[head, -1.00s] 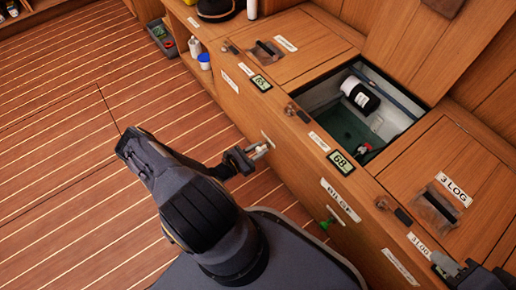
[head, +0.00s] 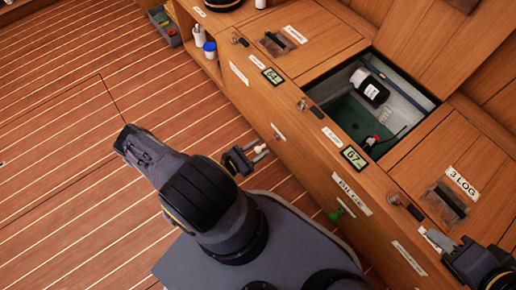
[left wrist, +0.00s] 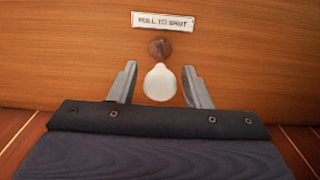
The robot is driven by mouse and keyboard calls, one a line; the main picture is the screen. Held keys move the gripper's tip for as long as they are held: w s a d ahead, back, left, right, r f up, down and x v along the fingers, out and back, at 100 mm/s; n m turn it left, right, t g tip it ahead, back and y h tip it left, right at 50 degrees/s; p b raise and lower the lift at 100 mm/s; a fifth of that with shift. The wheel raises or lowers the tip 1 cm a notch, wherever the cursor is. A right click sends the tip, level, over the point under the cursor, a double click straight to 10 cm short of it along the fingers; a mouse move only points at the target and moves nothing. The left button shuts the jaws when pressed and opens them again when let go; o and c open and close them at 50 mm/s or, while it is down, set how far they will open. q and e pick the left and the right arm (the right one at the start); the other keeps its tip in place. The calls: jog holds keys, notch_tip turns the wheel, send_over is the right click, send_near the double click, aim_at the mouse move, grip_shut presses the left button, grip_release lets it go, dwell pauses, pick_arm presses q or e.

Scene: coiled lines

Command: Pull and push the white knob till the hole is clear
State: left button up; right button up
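The white knob (left wrist: 160,83) is on the wooden locker front, under a "PULL TO SHUT" label (left wrist: 166,20). A brown round fitting (left wrist: 159,47) shows just above the knob. My left gripper (head: 255,155) is open at the locker front. In the left wrist view its two fingers stand either side of the knob, with a gap on each side. The knob also shows small in the head view (head: 260,149). My right gripper (head: 438,243) is at the lower right over the locker edge; its opening is unclear. I cannot make out the hole.
Displays read 64 (head: 272,76) and 67 (head: 354,157). A green knob (head: 336,215) is on the front. The striped floor at left is clear.

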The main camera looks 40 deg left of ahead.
pick_arm(q)
jog(key=shift+o, duration=0.2)
jog(key=p+v, duration=0.2)
jog(key=v, duration=0.5)
jog(key=shift+s, duration=0.4)
jog(key=shift+a, duration=0.1)
